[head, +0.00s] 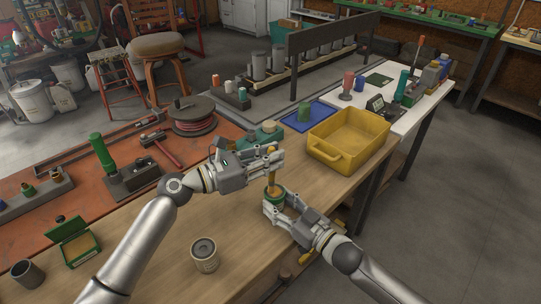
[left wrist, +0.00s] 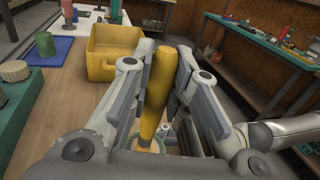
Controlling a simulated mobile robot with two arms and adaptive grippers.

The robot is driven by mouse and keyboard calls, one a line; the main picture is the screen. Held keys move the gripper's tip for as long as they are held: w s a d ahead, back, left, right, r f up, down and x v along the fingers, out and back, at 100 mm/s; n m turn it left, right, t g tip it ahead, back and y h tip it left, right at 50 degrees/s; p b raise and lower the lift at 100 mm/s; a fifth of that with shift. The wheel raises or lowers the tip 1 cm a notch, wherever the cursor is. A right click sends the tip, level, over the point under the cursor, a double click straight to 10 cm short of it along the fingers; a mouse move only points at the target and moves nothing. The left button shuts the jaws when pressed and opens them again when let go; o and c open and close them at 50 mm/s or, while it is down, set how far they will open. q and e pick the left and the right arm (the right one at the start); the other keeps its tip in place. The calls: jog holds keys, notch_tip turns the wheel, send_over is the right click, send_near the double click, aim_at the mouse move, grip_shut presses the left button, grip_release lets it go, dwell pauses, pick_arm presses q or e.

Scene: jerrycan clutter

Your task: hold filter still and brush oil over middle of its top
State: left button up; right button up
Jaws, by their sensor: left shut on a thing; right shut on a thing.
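A brush with a yellow-orange handle (head: 275,184) stands nearly upright in my left gripper (head: 275,158), which is shut on it. The handle fills the gap between the fingers in the left wrist view (left wrist: 158,88). Its lower end is over the top of a small round green filter (head: 275,200). My right gripper (head: 282,212) is shut on the filter at the bench's front side. In the left wrist view, the handle and fingers hide most of the filter. I cannot tell whether the bristles touch its top.
A yellow bin (head: 352,143) and blue tray (head: 309,115) lie behind and right of the grippers. An open green box (head: 80,246) and dark cup (head: 28,273) are at left.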

pick_arm(q)
jog(key=shift+w+f, duration=0.2)
jog(key=shift+w, duration=0.2)
pick_arm(e)
jog(key=shift+r, duration=0.1)
pick_arm(q)
jog(key=shift+s+d, duration=0.25)
jog(key=shift+s, duration=0.75)
pick_arm(e)
jog(key=shift+d, duration=0.15)
pick_arm(q)
notch_tip(320, 180, up, 7)
jog(key=shift+w+a+r, duration=0.15)
jog(key=shift+a, duration=0.1)
dwell(0.5)
dwell(0.4)
